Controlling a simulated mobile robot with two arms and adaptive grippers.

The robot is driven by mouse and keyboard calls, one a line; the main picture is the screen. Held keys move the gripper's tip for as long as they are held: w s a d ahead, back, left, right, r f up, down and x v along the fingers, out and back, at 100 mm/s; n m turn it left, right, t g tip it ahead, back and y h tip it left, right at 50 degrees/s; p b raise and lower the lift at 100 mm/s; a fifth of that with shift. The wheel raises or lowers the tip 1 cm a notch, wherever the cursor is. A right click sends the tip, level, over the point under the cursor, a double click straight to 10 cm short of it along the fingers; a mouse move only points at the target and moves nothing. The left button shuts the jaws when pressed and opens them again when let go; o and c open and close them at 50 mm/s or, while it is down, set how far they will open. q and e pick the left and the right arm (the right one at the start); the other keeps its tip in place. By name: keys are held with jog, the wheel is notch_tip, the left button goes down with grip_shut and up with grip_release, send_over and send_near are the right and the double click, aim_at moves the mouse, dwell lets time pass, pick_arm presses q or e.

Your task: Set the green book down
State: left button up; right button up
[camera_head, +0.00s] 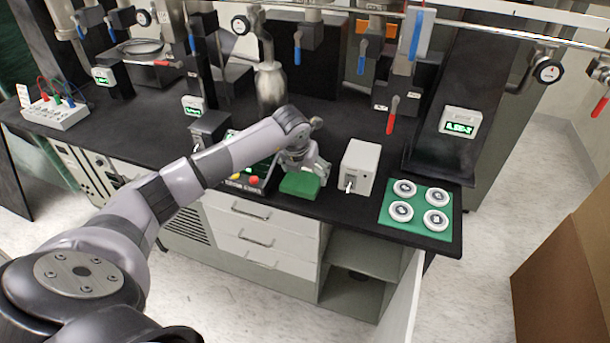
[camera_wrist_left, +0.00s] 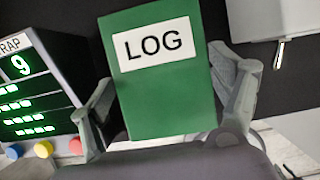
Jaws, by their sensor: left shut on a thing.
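The green book (camera_head: 300,185) is at the front edge of the black bench top (camera_head: 340,210) in the head view. In the left wrist view the book (camera_wrist_left: 165,95) shows its cover with a white "LOG" label. My left gripper (camera_head: 308,168) is shut on the book, with one finger at each side of it in the left wrist view (camera_wrist_left: 165,110). I cannot tell whether the book touches the bench. My right gripper is not in view.
A display box with coloured buttons (camera_head: 252,180) stands left of the book, and a white box with a switch (camera_head: 358,167) stands right of it. A green mat (camera_head: 416,228) with several white discs lies farther right. Drawers (camera_head: 262,235) are below.

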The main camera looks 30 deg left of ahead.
pick_arm(q)
notch_tip(320, 180, down, 2)
jog(key=shift+f, duration=0.1)
jog(key=shift+f, duration=0.1)
jog(key=o, duration=1.2)
jog(key=shift+o, duration=0.2)
